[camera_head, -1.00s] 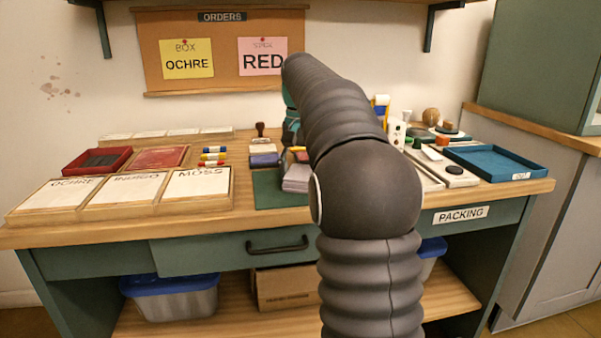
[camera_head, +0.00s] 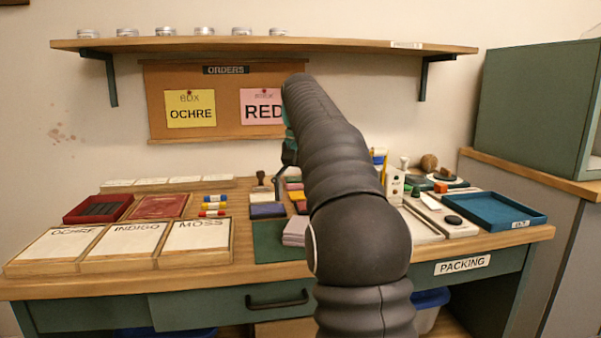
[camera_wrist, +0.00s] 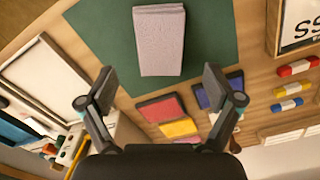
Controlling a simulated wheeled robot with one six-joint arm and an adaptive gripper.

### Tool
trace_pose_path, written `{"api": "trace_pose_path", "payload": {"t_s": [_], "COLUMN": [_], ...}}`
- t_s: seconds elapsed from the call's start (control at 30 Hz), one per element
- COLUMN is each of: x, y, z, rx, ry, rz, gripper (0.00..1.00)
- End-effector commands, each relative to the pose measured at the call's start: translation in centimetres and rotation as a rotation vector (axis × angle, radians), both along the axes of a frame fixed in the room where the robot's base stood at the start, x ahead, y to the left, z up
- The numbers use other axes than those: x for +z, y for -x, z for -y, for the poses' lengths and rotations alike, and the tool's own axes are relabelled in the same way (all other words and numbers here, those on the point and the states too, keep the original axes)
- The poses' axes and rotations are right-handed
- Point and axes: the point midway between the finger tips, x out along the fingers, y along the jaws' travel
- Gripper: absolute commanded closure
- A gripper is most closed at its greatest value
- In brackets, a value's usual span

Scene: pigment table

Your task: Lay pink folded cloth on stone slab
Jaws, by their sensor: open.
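The pink folded cloth (camera_head: 295,232), a pale lilac-pink stack, lies on the dark green mat (camera_head: 268,240) near the front of the table, partly hidden by my arm. In the wrist view the cloth (camera_wrist: 159,42) lies flat beyond the fingers, apart from them. My gripper (camera_wrist: 160,88) is open and empty above the table. In the head view my gripper (camera_head: 281,178) shows beside the arm, above the back part of the table. A pale framed slab shows in the wrist view (camera_wrist: 45,80); I cannot tell whether it is stone.
Yellow (camera_wrist: 178,128) and red (camera_wrist: 161,107) flat pieces lie near the mat. Framed label boards (camera_head: 195,240) fill the left front. A blue tray (camera_head: 495,211) and a white piece with a black disc (camera_head: 453,220) stand at the right. A shelf (camera_head: 270,45) hangs above.

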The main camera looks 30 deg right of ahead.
Motion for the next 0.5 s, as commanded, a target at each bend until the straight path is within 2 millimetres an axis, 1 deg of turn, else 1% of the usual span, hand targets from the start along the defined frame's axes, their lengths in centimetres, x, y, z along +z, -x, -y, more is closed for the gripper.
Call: {"api": "trace_pose_path", "payload": {"t_s": [0.03, 0.2, 0.4, 0.5], "x": [0.8, 2.8, 4.2, 4.6], "y": [-0.1, -0.1, 0.0, 0.0], "z": [0.0, 0.0, 0.0, 0.0], "rx": [0.0, 0.0, 0.0, 0.0], "ry": [0.0, 0.0, 0.0, 0.0], "rz": [0.002, 0.001, 0.002, 0.002], "gripper": [0.09, 0.09, 0.09, 0.09]}}
